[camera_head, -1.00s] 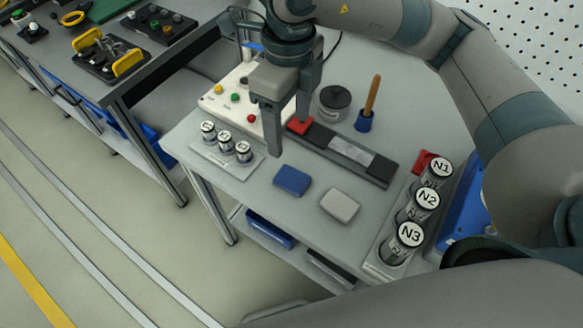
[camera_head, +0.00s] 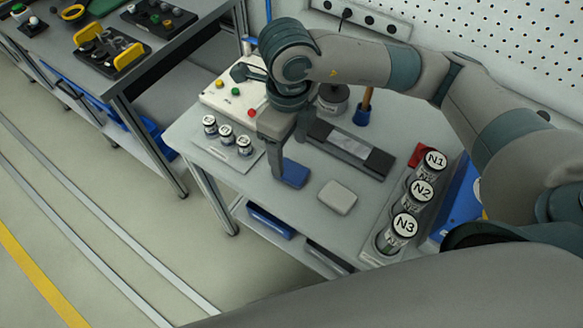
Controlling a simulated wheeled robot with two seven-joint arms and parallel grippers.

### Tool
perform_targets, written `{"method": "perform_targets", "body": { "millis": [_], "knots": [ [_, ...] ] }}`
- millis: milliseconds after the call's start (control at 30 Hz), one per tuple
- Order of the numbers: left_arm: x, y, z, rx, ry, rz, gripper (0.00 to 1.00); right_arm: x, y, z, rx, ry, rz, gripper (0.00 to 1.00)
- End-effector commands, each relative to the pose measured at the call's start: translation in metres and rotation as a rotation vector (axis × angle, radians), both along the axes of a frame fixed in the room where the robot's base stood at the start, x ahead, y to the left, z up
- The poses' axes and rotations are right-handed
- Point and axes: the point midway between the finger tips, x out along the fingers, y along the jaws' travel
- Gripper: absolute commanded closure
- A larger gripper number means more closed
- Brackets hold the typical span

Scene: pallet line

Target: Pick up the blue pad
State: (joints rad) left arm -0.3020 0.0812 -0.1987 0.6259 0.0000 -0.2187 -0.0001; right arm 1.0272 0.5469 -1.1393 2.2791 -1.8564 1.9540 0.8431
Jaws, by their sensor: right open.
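The blue pad (camera_head: 294,174) lies flat on the grey table, its left end partly hidden behind one finger. My right gripper (camera_head: 289,165) points down over it, open and empty. The nearer finger comes down at the pad's left end, and the other finger shows above the pad's far edge. I cannot tell whether either finger touches the pad. My left gripper is not in view.
A light grey pad (camera_head: 338,197) lies to the right of the blue one. A dark bar (camera_head: 350,150) lies behind. Three small jars (camera_head: 226,135) stand left, with a button panel (camera_head: 226,94) behind them. Canisters N1, N2 (camera_head: 420,193) and N3 stand at the right.

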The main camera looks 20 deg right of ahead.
Motion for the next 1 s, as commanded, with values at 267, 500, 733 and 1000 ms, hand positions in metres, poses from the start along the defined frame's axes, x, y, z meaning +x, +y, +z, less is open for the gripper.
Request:
{"method": "perform_targets", "body": {
  "millis": [267, 500, 733, 1000],
  "knots": [
    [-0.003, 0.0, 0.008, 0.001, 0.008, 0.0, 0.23, 0.0, -0.001, -0.03, -0.001, 0.001, -0.001, 0.35],
    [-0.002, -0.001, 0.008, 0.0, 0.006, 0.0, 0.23, 0.0, 0.0, -0.032, 0.0, 0.0, 0.0, 0.35],
    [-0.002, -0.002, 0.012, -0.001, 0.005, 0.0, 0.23, 0.0, -0.001, -0.035, 0.0, 0.001, -0.001, 0.35],
    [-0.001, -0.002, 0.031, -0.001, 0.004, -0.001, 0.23, 0.003, -0.007, -0.064, -0.002, 0.004, -0.002, 0.35]
  ]
}}
